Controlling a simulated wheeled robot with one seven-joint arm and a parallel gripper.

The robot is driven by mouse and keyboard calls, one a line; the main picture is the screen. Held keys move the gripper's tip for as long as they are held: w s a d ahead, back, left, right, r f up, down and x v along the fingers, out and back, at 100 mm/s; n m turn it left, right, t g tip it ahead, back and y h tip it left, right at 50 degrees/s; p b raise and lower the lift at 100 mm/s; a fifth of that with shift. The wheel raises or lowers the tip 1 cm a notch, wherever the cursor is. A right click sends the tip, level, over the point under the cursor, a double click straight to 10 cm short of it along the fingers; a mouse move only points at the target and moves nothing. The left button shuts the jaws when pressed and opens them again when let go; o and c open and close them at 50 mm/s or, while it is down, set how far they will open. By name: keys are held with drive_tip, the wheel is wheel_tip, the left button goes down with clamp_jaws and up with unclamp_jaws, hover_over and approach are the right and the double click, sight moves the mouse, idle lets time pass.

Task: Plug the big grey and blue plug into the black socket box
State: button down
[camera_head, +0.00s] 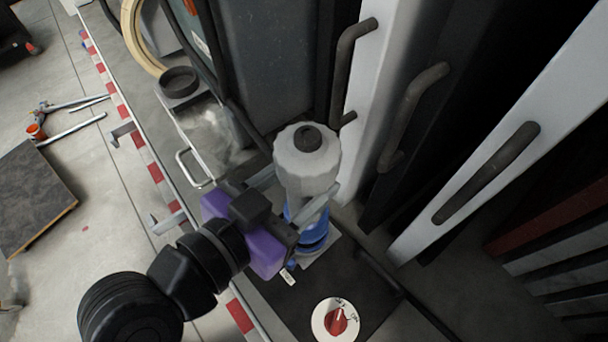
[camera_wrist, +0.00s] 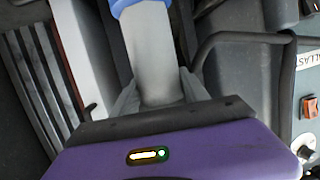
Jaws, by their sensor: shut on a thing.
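The plug (camera_head: 307,165) has a thick light grey body with a dark hole at its top end and a blue part below. In the camera_head view my gripper (camera_head: 293,193) is shut around its grey body, one finger on each side. The camera_wrist view shows the grey plug shaft (camera_wrist: 154,58) between my fingers (camera_wrist: 160,98), with a blue ring at the top edge. The black socket box (camera_head: 292,298) lies below, with a round white and red switch. Blue shows just above a pale plate on it. My gripper and the plug hide the socket opening; I cannot tell whether they touch.
White and dark panels with bent black handles (camera_head: 484,175) stand close at the right. A black rail runs beside the box. A grey unit with a red switch (camera_wrist: 309,107) is at the right in the wrist view. Open concrete floor (camera_head: 110,190) lies left.

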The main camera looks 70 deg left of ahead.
sight(293, 202)
drive_tip(key=shift+f+b, duration=1.5)
drive_tip(key=shift+f, duration=0.1)
idle(0.6)
drive_tip(key=shift+c, duration=2.4)
unclamp_jaws()
drive_tip(key=o, duration=0.3)
drive_tip(key=shift+f, duration=0.1)
drive_tip(key=shift+r, duration=0.2)
drive_tip(key=shift+r+p, duration=2)
drive_tip(key=shift+r, duration=0.4)
drive_tip(key=shift+s, duration=0.1)
